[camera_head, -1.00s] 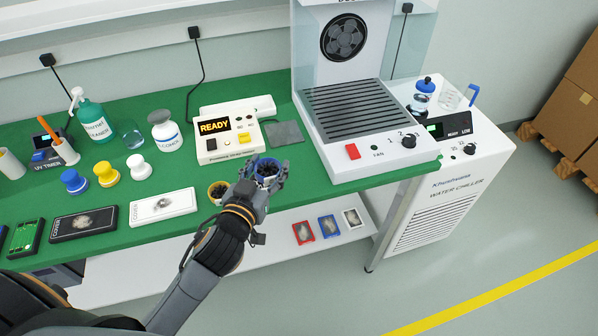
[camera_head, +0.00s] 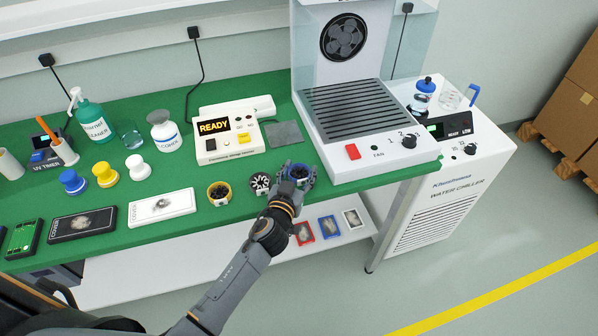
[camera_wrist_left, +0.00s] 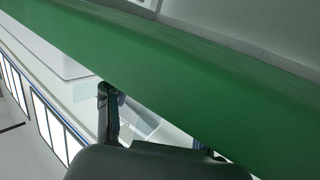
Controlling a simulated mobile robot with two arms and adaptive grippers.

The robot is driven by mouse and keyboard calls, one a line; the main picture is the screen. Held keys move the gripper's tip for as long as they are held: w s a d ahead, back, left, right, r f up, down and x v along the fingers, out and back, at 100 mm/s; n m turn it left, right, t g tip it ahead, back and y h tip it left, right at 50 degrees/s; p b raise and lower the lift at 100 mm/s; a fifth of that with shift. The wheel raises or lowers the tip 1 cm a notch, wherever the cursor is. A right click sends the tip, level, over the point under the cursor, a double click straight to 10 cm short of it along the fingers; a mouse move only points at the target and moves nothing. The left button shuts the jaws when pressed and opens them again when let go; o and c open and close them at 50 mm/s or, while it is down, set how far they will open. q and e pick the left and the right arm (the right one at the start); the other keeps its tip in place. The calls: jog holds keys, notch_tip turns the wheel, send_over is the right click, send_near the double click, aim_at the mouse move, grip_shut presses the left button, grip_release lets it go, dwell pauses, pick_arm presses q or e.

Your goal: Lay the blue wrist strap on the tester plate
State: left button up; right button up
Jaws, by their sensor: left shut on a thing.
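The blue wrist strap (camera_head: 299,171) is a small dark ring with blue on it, at the right of the green bench's front edge. My left gripper (camera_head: 297,180) is shut on it, and the fingers partly hide it. Whether it is clear of the bench top is hard to tell. The grey tester plate (camera_head: 284,134) lies flat and bare on the bench, behind the strap and right of the tester box (camera_head: 229,143), which reads READY. In the left wrist view a dark finger (camera_wrist_left: 108,110) shows near the bench edge; the strap is not visible there. My right gripper is not in view.
A yellow strap (camera_head: 219,193) and a black-and-white strap (camera_head: 260,183) lie left of the gripper near the front edge. The white fan unit (camera_head: 370,165) stands close on the right. Bare green bench lies between the strap and the plate.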

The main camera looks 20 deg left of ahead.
pick_arm(q)
jog(key=shift+f, duration=0.2)
jog(key=o, duration=1.1)
jog(key=shift+r, duration=0.1)
